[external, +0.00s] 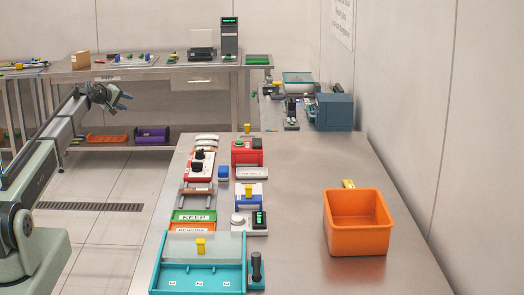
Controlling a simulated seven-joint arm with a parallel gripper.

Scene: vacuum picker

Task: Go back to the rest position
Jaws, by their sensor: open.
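My gripper (121,101) is at the upper left of the external view, at the end of my raised arm. It is open, with nothing seen between its fingers. It is held in the air over the floor gap left of the near steel table (300,200), apart from everything on it. The far bench lies behind it.
An orange bin (358,245) stands on the near table's right side. A teal tray (172,276) with a clear cover is at its front left. Red, white and blue devices line its left edge. The table's middle is clear. A blue box (334,112) stands at the back.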

